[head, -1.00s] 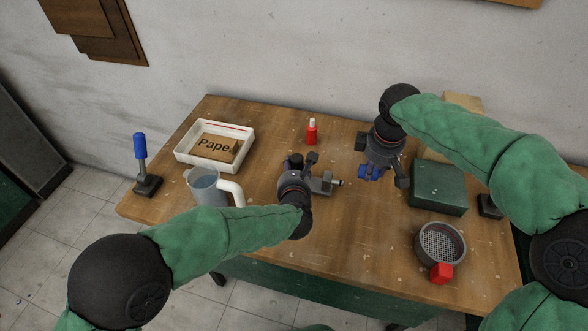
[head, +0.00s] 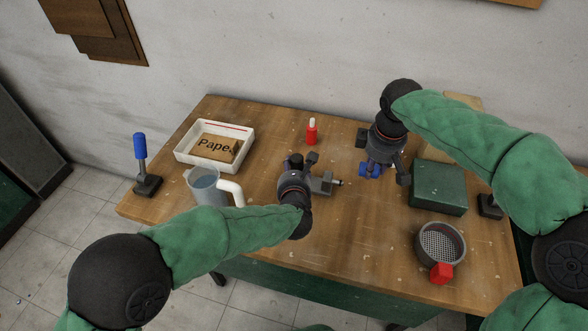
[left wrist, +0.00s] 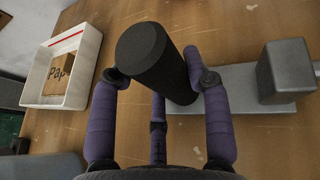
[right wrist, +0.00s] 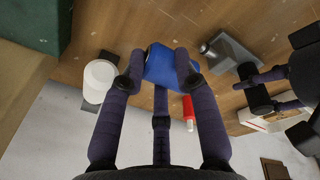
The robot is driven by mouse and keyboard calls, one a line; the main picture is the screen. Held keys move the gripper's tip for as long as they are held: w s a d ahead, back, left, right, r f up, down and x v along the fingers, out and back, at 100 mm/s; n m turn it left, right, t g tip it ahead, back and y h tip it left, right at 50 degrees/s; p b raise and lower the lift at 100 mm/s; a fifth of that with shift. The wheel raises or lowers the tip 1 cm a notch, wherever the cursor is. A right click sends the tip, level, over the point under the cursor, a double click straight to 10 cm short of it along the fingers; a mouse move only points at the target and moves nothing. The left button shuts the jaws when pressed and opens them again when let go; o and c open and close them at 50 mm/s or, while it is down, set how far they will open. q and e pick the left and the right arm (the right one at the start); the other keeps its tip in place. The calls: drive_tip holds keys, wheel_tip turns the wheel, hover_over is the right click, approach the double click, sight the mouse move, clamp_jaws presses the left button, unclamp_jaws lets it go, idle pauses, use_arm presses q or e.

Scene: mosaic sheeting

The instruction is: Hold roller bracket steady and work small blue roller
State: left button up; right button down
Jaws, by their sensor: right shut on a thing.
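The roller bracket (head: 322,183) is a grey plate and block with a black upright handle, on the middle of the table. In the left wrist view its black handle (left wrist: 150,58) stands between the fingers of my left gripper (left wrist: 160,78), which touch it on both sides. The small blue roller (right wrist: 160,66) is between the fingertips of my right gripper (right wrist: 158,78), which is shut on it. In the head view the blue roller (head: 370,169) is held right of the bracket, apart from it, and partly hidden by my right gripper.
A white tray (head: 181,155) with a "Paper" block, a jug (head: 206,188) and a blue-handled tool (head: 140,147) are left. A red bottle (head: 312,133) stands behind the bracket. A green box (head: 438,187) and a sieve cup (head: 441,243) are right. The front middle is clear.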

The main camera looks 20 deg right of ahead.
use_arm(q)
drive_tip(key=o, duration=0.5)
drive_tip(key=shift+r+p, duration=4.1)
drive_tip(key=shift+r, duration=2.9)
use_arm(e)
drive_tip(key=shift+r, duration=4.15)
